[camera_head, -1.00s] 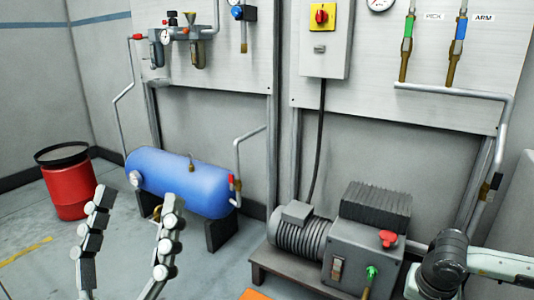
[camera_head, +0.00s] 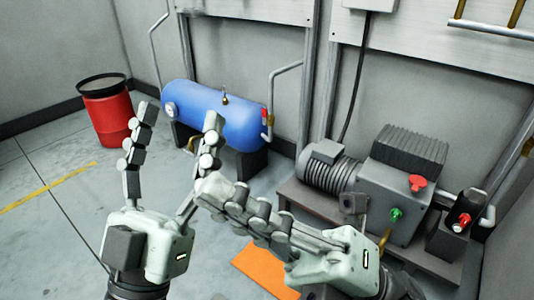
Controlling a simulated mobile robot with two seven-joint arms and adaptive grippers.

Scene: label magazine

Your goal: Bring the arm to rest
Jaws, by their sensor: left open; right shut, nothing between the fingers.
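My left gripper (camera_head: 180,117) stands upright at left of centre in the head view. Its two segmented fingers are spread wide, with nothing between them. My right gripper (camera_head: 207,187) reaches in from the lower right and points left. Its fingers are shut together and hold nothing. Its fingertips show close beside the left gripper's right finger and overlap its lower part in the picture; I cannot tell whether they touch.
A blue tank (camera_head: 215,115) and a red drum (camera_head: 108,115) stand behind the grippers. A pump (camera_head: 385,195) with red and green fittings sits on a low stand at right. An orange mat (camera_head: 262,272) lies on the floor. Floor at left is clear.

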